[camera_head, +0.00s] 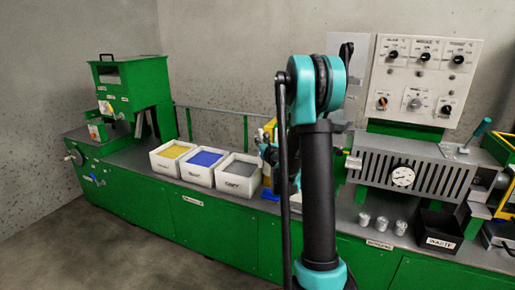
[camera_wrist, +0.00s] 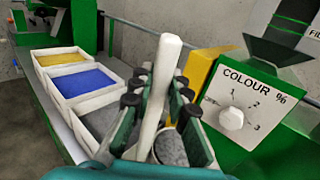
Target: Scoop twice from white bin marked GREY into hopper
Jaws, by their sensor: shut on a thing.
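The white bin marked GREY (camera_head: 227,185) stands at the right end of a row of three on the green bench and holds grey material. It shows at the left in the wrist view (camera_wrist: 88,146), with grey material inside. My gripper (camera_wrist: 158,105) is shut on the handle of a white scoop (camera_wrist: 163,80). Grey material shows in the round scoop end below the handle. In the head view my gripper (camera_head: 268,150) is right of the grey bin, partly hidden by my arm. A dark green hopper (camera_wrist: 276,54) stands at the upper right in the wrist view, above the COLOUR % dial.
Bins with yellow (camera_head: 173,152) and blue (camera_head: 206,159) material stand left of the grey one. A yellow part (camera_wrist: 205,75) and a white dial panel (camera_wrist: 232,122) are close to the right of my gripper. A WASTE box (camera_head: 439,232) and several metal cups stand farther right.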

